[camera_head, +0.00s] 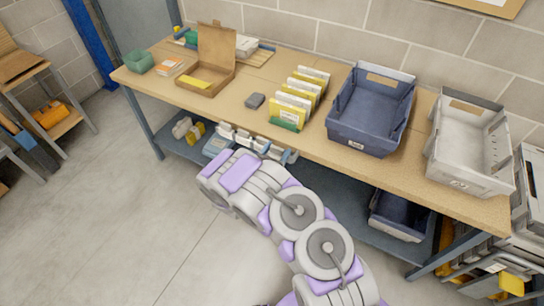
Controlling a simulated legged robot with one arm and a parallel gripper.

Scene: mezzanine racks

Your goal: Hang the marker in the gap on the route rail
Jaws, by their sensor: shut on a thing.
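My gripper does not show. My white and purple arm reaches up from the lower right, and its far end is close to the front of the workbench. What lies behind or below that end is hidden. The row's lower part is partly covered by my arm. I cannot make out the gap or the marker.
The workbench (240,100) carries an open cardboard box (214,55), yellow-and-white cards (294,100), a dark blue bin (363,143) and a grey bin (458,181). A lower shelf holds another blue bin (397,222). The floor to the left is clear.

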